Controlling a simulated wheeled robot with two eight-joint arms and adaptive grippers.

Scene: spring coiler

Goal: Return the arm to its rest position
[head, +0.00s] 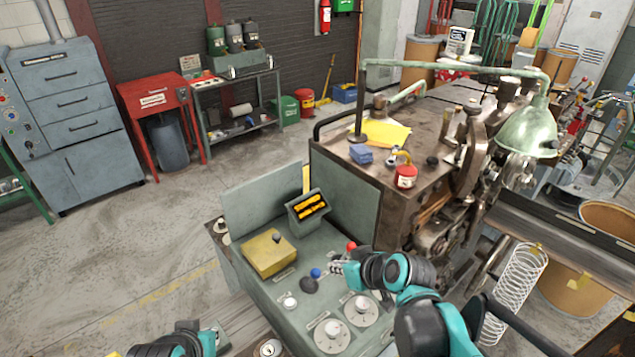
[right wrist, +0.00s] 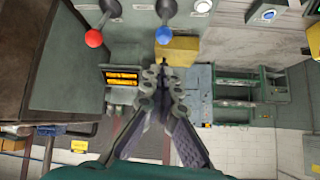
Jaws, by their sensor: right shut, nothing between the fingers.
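My right arm (head: 430,310) reaches in from the lower right of the head view, over the control panel (head: 262,307). My right gripper (head: 342,268) is small there, close to the red-knobbed lever (head: 351,247) and the blue-knobbed lever (head: 313,277). In the right wrist view my right gripper (right wrist: 163,72) has its fingers together and nothing between them. Both the red knob (right wrist: 94,38) and the blue knob (right wrist: 163,35) show beyond the fingertips, apart from them. Only teal and dark parts of my left arm (head: 185,342) show at the bottom edge; its fingers cannot be made out.
A yellow box (head: 268,253) and a display with orange digits (head: 311,207) sit on the panel. The brown machine (head: 440,130) with a green lamp (head: 527,132) stands behind. A coil spring (head: 515,285) hangs at right. Open floor (head: 130,240) lies to the left.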

